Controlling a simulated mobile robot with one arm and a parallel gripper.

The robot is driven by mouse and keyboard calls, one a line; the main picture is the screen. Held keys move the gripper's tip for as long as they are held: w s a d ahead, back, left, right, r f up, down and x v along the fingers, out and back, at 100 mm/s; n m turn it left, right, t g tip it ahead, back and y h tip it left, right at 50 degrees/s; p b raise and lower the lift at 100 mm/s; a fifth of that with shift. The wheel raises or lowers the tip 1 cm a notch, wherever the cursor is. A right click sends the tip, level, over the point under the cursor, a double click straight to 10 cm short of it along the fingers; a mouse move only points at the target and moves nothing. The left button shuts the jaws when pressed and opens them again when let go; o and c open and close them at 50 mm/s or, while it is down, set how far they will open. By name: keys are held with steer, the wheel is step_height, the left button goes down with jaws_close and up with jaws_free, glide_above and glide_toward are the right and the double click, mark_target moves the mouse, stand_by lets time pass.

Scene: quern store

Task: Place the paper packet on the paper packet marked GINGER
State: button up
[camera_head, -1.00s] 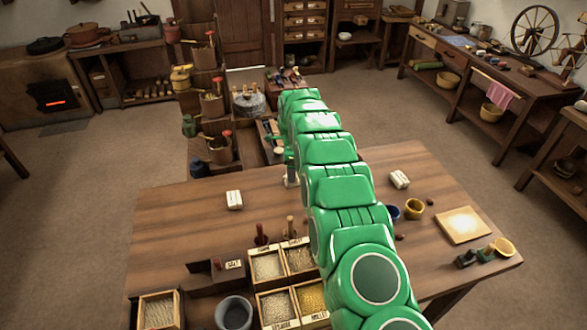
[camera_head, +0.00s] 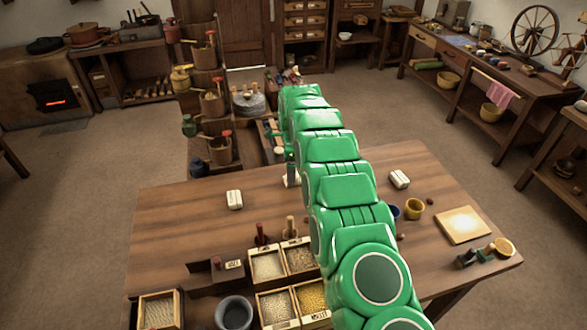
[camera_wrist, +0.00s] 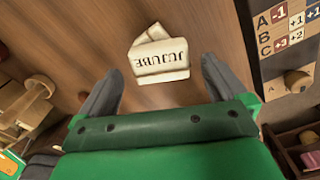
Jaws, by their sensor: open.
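My gripper (camera_wrist: 158,82) is open in the wrist view, with its two grey fingers apart and nothing between them. Just beyond the fingertips lies a cream paper packet marked JUJUBE (camera_wrist: 160,60) on the brown wood. In the head view, one pale packet (camera_head: 234,199) lies left of my green arm and another (camera_head: 399,179) lies right of it on the table. Their lettering is too small to read, so I cannot tell which is marked GINGER. My arm hides much of the table's middle.
A lettered chart (camera_wrist: 286,28) stands right in the wrist view. The table's left part is mostly clear.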

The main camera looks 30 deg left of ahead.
step_height(320, 180, up, 11)
steer(key=s+d+r+n, duration=0.1)
steer(key=d+r+n, duration=0.1)
steer(key=d+r, duration=0.55)
steer(key=d+r+n, duration=0.2)
steer(key=d+r, duration=0.2)
steer(key=d, duration=0.6)
steer(key=s+d+r+n, duration=0.1)
steer(key=s+d+r, duration=0.15)
steer(key=d, duration=0.25)
steer(key=s+d+r+n+g, duration=0.1)
steer(key=s+d+r, duration=0.15)
steer(key=d, duration=0.35)
steer(key=s+d+r+n, duration=0.1)
steer(key=s+d+r, duration=0.15)
steer(key=d, duration=0.25)
steer(key=s+d+r+n, duration=0.1)
steer(key=s+d+n, duration=0.2)
steer(key=s+d, duration=1.25)
steer(key=s+d+f+n, duration=0.1)
steer(key=s+d+f, duration=0.1)
steer(key=s, duration=0.8)
steer(key=s+d+f+n, duration=0.2)
steer(key=s+d, duration=0.3)
steer(key=s, duration=0.5)
steer(key=shift+d+n+g, duration=0.15)
steer(key=shift+n+g, duration=0.15)
steer(key=shift+g, duration=0.1)
